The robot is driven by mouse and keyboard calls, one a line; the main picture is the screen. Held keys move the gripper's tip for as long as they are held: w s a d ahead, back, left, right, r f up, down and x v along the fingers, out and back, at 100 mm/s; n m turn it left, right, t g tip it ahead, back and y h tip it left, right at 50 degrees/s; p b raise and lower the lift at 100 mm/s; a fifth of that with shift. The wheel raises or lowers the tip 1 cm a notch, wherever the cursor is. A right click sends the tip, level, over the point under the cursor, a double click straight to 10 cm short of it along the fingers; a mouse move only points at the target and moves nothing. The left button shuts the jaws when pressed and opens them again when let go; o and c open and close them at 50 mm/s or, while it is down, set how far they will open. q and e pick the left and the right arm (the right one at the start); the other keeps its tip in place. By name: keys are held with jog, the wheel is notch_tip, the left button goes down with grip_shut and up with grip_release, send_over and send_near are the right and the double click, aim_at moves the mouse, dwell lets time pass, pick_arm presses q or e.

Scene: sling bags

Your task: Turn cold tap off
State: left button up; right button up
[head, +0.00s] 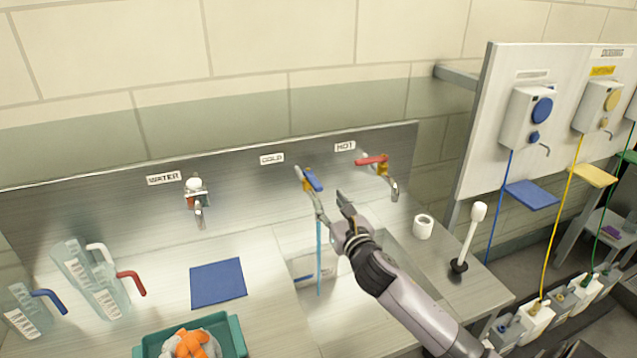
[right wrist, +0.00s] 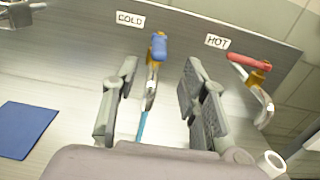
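The cold tap (head: 313,182) has a blue lever and sits on the steel back panel near the COLD label (head: 272,158). A blue stream of water (head: 319,262) runs from its spout into the sink. My right gripper (head: 343,212) is just right of the tap in the head view. In the right wrist view, the open right gripper (right wrist: 160,100) has its fingers apart, with the blue lever (right wrist: 159,47) ahead between them. No contact shows. My left gripper is not in view.
The red-levered hot tap (head: 372,160) is close on the right. A water tap (head: 196,194) is on the left. Jugs (head: 88,275), a blue mat (head: 218,283) and a green tray (head: 238,335) lie left. A white roll (head: 423,227) and brush (head: 468,240) stand right.

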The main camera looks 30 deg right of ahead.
aim_at(320, 189)
jog(key=p+x, duration=0.1)
jog(key=x, duration=0.7)
jog(key=shift+w+p, duration=0.2)
jog(key=shift+p, duration=0.1)
jog(key=shift+c, duration=0.6)
grip_shut()
